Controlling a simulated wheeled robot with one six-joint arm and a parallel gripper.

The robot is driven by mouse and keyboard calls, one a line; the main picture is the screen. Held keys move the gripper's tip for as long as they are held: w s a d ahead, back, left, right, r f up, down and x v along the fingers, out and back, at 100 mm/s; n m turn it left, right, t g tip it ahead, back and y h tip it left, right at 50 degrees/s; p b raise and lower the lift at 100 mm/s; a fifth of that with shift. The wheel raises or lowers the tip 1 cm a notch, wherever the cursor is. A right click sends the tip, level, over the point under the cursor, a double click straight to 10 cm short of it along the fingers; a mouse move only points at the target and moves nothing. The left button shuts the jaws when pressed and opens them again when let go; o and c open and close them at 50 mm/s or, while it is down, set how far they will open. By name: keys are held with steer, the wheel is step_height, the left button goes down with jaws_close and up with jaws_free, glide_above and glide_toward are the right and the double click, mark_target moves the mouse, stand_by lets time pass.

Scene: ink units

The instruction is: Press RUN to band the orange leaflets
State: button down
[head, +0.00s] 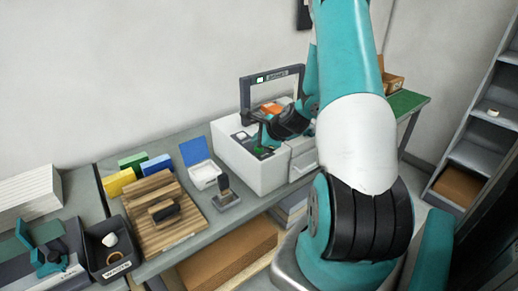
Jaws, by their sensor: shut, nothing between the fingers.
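The banding machine (234,169) is a white box with a dark arch (246,92) over its top, standing on the grey bench. Orange leaflets (271,108) lie under the arch, partly hidden by my arm. My gripper (263,150) is shut and empty, at the front part of the machine's top. A small green spot shows on the panel by the fingertips. I cannot tell whether the fingertips touch it, and no RUN label can be read.
Left of the machine are a stamp on a stand (224,194), an open blue-lidded pad box (204,175), a wooden board (160,212) and coloured boxes (121,182). A dark bin (108,248) sits farther left. Shelves (480,130) stand at right.

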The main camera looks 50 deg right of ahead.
steer(key=shift+f+b, duration=0.3)
steer(key=shift+f, duration=0.2)
stand_by(0.7)
steer(key=shift+r, duration=0.1)
steer(key=shift+r+p, duration=0.8)
steer(key=shift+r, duration=0.05)
step_height(320, 180, up, 5)
steer(key=p, duration=0.4)
steer(key=shift+r, duration=0.1)
steer(key=shift+d, duration=0.1)
stand_by(2.4)
